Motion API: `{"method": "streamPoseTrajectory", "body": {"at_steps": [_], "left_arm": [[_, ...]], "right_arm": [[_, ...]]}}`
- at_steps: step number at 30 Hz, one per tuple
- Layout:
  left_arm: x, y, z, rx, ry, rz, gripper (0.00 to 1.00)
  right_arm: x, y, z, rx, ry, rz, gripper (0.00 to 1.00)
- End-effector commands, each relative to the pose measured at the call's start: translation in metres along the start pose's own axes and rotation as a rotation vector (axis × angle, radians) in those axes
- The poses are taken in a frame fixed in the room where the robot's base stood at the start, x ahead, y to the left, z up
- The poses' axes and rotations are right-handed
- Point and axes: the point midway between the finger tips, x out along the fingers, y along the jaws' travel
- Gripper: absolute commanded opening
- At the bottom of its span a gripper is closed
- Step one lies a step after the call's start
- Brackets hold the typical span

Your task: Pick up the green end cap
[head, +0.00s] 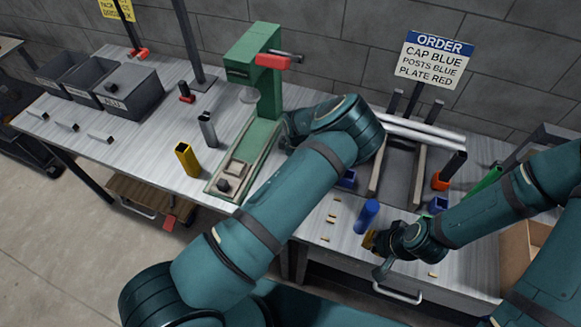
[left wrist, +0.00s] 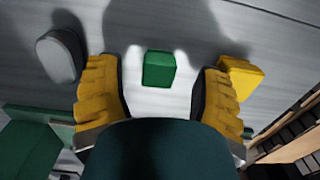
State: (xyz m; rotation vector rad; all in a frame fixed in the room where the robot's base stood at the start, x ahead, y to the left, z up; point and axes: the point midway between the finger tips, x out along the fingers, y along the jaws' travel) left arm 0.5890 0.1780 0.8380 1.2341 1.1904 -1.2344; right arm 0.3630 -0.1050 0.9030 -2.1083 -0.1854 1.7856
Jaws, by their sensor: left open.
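The green end cap (left wrist: 158,68) shows as a small green block on the grey table in the left wrist view. My left gripper (left wrist: 158,82) has its two yellow-padded fingers spread wide, one on each side of the cap, with clear gaps. In the head view my left arm hides its own gripper, and I do not make out the cap there. My right gripper (head: 376,252) is low over the front right of the bench, close to a blue cylinder (head: 366,215); I cannot tell how far its jaws are apart.
In the left wrist view a grey rounded piece (left wrist: 57,55) lies beyond the left finger and a yellow block (left wrist: 240,78) beside the right finger. In the head view a green press (head: 250,75), grey bins (head: 130,95) and a yellow post (head: 187,160) stand on the bench.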

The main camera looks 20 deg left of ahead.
Motion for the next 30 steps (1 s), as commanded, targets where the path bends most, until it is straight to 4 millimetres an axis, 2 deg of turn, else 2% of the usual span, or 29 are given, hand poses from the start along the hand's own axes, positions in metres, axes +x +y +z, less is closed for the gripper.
{"method": "streamPoseTrajectory", "body": {"at_steps": [1, 4, 14, 18, 19, 30], "left_arm": [[0.008, 0.0, 0.0034, 0.002, 0.001, 0.0, 0.67], [0.0128, 0.0006, 0.0067, 0.002, 0.001, 0.001, 0.67], [0.0138, 0.0009, 0.0081, 0.0, 0.0, 0.002, 0.68], [0.0138, 0.0008, 0.008, 0.0, 0.0, 0.001, 0.19], [0.0139, 0.0008, 0.008, 0.0, 0.0, 0.001, 0.13], [0.0127, 0.0009, 0.008, 0.0, 0.0, 0.002, 0.12]], "right_arm": [[0.0053, 0.0019, 0.0006, 0.0, 0.0, 0.001, 0.0], [0.0079, 0.0029, 0.0006, 0.001, 0.001, 0.002, 0.0], [0.0079, 0.0029, 0.0004, 0.001, 0.001, 0.002, 0.0], [0.0079, 0.0029, 0.0005, 0.001, 0.001, 0.002, 0.0], [0.0079, 0.0029, 0.0005, 0.001, 0.001, 0.002, 0.0], [0.008, 0.0029, 0.0006, 0.001, 0.001, 0.002, 0.0]]}}
